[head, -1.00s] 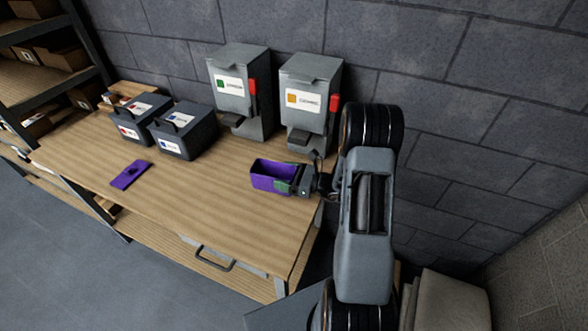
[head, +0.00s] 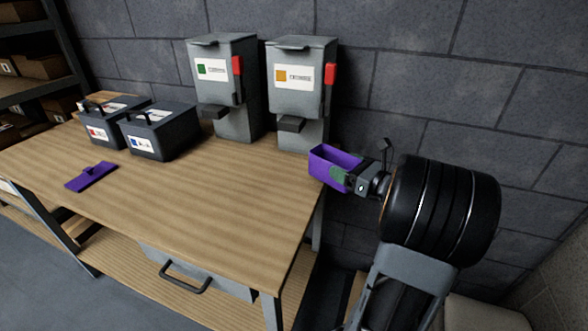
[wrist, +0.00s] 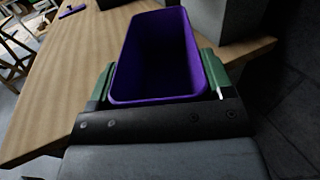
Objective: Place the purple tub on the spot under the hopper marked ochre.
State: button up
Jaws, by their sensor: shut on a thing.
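My gripper (head: 350,181) is shut on the purple tub (head: 331,170) near the right edge of the bench. In the wrist view the tub (wrist: 156,60) sits upright between the green finger pads, and its inside looks empty. The hopper marked ochre (head: 300,90) stands at the back right of the bench, with an ochre square on its label, a red lever and a dark spout. The tub is to the right of and in front of this hopper, apart from it. No marked spot shows clearly under its spout.
A second hopper (head: 224,90), labelled green, stands left of it. Two dark bins (head: 160,132) with handles stand further left. A purple lid (head: 91,176) lies on the bench (head: 200,210). The middle of the bench is clear. A stone wall is behind.

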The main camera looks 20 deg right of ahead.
aim_at(323, 156)
jog(key=x, duration=1.6)
jog(key=shift+w+a, duration=0.15)
jog(key=shift+w, duration=0.15)
jog(key=shift+w+f, duration=0.15)
jog(key=shift+f, duration=1.55)
jog(key=shift+f, duration=0.2)
jog(key=o, duration=0.9)
jog(key=shift+o, duration=0.2)
jog(key=shift+r, duration=0.15)
jog(key=shift+r, duration=0.1)
jog(key=v, duration=1.2)
